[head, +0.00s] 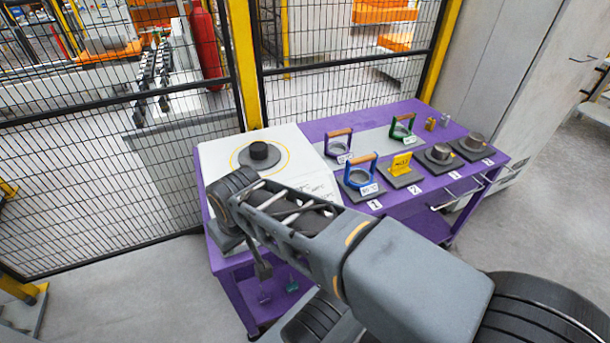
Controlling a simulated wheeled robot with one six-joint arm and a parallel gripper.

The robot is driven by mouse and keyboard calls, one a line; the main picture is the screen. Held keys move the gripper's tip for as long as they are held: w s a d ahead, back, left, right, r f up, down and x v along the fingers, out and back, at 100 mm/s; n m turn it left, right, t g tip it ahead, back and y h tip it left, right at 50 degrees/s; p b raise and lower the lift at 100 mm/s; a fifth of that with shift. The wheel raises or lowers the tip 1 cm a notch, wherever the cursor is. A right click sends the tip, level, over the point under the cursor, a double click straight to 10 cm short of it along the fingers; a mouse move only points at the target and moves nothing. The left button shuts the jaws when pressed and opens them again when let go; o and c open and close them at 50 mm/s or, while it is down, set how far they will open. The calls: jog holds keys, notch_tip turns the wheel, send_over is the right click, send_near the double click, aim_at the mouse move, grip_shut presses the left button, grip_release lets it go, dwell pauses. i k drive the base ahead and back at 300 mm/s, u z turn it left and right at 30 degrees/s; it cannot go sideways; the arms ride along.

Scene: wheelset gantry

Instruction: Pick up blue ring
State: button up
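A blue ring (347,184) with a wooden handle and a white label stands upright on a dark base near the front of the purple table (421,221). A second ring frame (328,147), darker blue-violet with a wooden handle, stands behind it to the left. A green ring frame (393,131) stands further back right. My arm reaches across the front left of the table, left of the blue rings. My gripper (263,270) seems to hang below the wrist by the table's front left; it is small and partly hidden, and its fingers are unclear.
A dark cylinder (259,155) stands in a yellow circle on the white panel at the left. A yellow block (401,163) and two dark round parts (439,153) (474,142) sit on plates to the right. Mesh fencing (130,140) runs behind the table; a grey cabinet stands right.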

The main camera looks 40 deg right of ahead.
aim_at(368, 188)
jog(key=u, duration=2.25)
jog(key=k, duration=1.7)
jog(key=z, duration=0.55)
